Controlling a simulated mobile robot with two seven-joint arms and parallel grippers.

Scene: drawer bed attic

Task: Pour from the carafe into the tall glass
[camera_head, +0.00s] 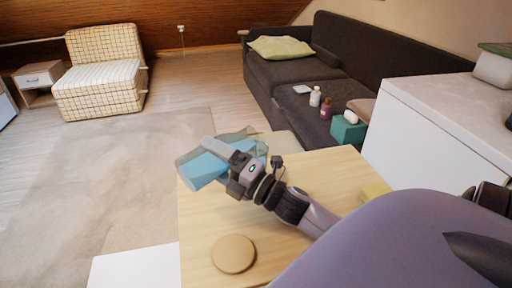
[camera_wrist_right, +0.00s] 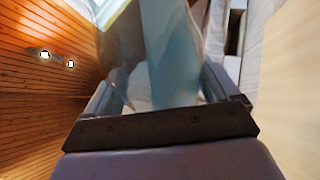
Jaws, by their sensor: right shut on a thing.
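The carafe (camera_head: 203,170) is clear glass with blue liquid in it. It is tilted far over, almost lying flat, above the far left part of the wooden table. My right gripper (camera_head: 222,168) is shut on it from the right. In the right wrist view the carafe's glass and blue liquid (camera_wrist_right: 170,55) fill the space between the fingers of the right gripper (camera_wrist_right: 158,95). I cannot make out the tall glass as a separate thing; clear glass overlaps around the carafe. My left gripper is not in view.
The wooden table (camera_head: 325,170) carries a round wooden disc (camera_head: 233,253) near its front and a yellow block (camera_head: 376,192) at right. A white surface (camera_head: 135,266) lies at front left. A white cabinet (camera_head: 430,125) and dark sofa (camera_head: 360,75) stand beyond.

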